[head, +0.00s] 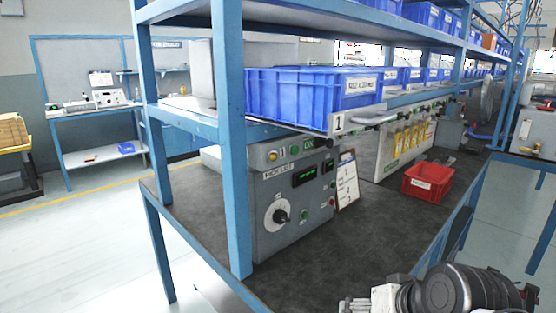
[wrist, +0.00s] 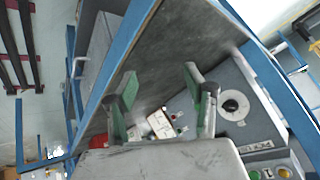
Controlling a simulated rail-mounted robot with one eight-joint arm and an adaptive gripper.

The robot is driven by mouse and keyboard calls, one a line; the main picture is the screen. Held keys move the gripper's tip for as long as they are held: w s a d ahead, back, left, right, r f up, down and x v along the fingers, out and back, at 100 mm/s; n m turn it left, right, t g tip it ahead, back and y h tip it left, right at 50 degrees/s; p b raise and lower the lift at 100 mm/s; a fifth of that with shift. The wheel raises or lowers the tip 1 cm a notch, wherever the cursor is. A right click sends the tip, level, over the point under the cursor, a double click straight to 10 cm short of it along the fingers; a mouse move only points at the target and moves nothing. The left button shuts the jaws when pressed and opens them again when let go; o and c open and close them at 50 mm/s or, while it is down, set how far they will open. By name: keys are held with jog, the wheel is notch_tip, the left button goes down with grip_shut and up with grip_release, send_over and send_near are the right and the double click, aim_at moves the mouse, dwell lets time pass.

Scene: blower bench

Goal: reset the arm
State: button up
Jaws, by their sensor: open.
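My gripper (wrist: 160,78) shows in the wrist view with its two green-and-grey fingers spread apart and nothing between them. It hangs clear of the dark bench top (wrist: 172,50), which lies beyond the fingers. The grey control box with a dial (wrist: 225,88) is to the right of the fingers. In the head view, part of my arm (head: 460,290) shows at the bottom right, beside the front edge of the bench. I cannot make out the fingers there.
The control box (head: 290,235) stands on the bench (head: 375,250) beside a small placard (head: 347,182). A red bin (head: 428,182) sits farther back. Blue bins (head: 300,97) line the shelf above. Blue posts (head: 228,140) frame the bench; the bench's near part is clear.

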jog(key=s+d+r+n+h, duration=0.1)
jog(key=s+d+h, duration=0.2)
jog(key=s+d, duration=0.1)
notch_tip(320, 180, up, 15)
jog(key=p, duration=1.5)
jog(key=shift+w+f, duration=0.15)
jog(key=shift+w, duration=0.1)
jog(key=shift+c, duration=0.2)
